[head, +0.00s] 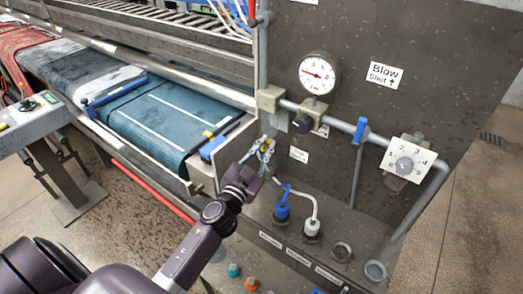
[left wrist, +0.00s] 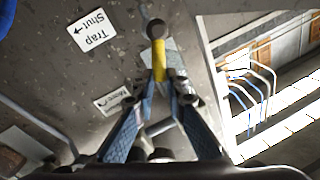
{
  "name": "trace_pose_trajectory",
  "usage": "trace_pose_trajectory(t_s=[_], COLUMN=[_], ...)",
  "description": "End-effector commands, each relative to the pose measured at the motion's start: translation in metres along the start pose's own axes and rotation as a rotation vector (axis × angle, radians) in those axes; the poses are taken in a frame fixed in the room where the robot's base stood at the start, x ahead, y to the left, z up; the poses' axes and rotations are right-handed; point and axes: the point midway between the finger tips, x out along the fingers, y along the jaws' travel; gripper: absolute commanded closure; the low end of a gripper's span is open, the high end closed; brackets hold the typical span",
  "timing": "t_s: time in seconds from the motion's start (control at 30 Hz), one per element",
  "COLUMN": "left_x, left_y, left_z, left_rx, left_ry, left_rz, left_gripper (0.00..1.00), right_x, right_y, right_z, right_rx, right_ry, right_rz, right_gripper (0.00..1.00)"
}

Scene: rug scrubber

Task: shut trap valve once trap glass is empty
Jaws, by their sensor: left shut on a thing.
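My left gripper (head: 264,148) is at the grey panel, below the pipe's left end. In the left wrist view the left gripper (left wrist: 160,88) is shut on a yellow lever handle (left wrist: 158,62) with a dark round end. The handle looks like the trap valve's lever; a "Trap Shut" sign (left wrist: 93,30) with an arrow is beside it. A pale piece (head: 278,122) hangs under the pipe fitting just above the gripper. It may be the trap glass, but I cannot tell whether it holds liquid. The valve body is mostly hidden by the fingers. My right gripper is not in view.
Hose couplings (head: 282,207) stand on the ledge below. The rug machine (head: 165,118) is to the left.

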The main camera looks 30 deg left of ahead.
Motion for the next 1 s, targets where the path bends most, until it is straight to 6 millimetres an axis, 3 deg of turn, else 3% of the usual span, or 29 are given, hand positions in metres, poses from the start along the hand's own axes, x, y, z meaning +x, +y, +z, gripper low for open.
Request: trace_pose_trajectory(t_s=[0.03,0.3,1.0], left_x=[-0.001,-0.004,-0.01], left_y=[0.006,0.021,0.048], left_z=[0.007,0.011,0.033], left_rx=[0.043,0.295,0.927], left_ry=[0.009,0.06,0.184], left_rz=[0.001,0.003,0.005], left_gripper=[1.0,1.0,1.0], right_x=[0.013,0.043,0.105], right_y=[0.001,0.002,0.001], right_z=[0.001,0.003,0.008], right_rx=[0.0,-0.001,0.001], right_ry=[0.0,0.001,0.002], right_rz=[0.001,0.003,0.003], right_gripper=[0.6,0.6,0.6])
